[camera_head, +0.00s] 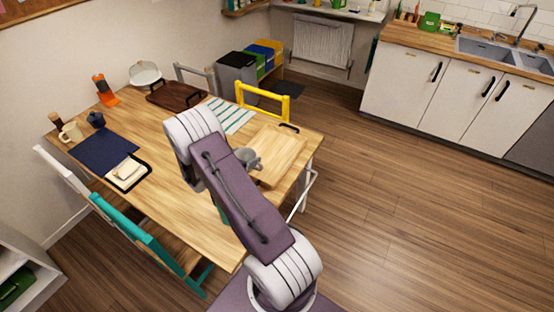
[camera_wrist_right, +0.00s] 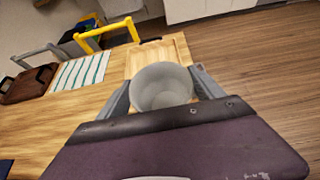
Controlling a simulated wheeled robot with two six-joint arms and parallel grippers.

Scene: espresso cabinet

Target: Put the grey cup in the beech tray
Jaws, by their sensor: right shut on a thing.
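The grey cup (camera_head: 250,159) shows partly behind my right arm in the head view, at the left edge of the beech tray (camera_head: 286,150). In the right wrist view the cup (camera_wrist_right: 160,88) is between the two fingers of my right gripper (camera_wrist_right: 163,84), which is shut on it. The pale beech tray (camera_wrist_right: 158,54) with a dark handle lies just beyond the cup. I cannot tell whether the cup is over the tray's rim or how high it is. My left gripper is not in view.
The wooden table (camera_head: 172,133) also bears a striped cloth (camera_head: 232,115), a dark brown tray (camera_head: 176,94), a navy mat (camera_head: 103,149), a cream mug (camera_head: 70,131) and an orange item (camera_head: 105,90). A yellow chair (camera_head: 263,97) stands behind the tray. The beech tray looks empty.

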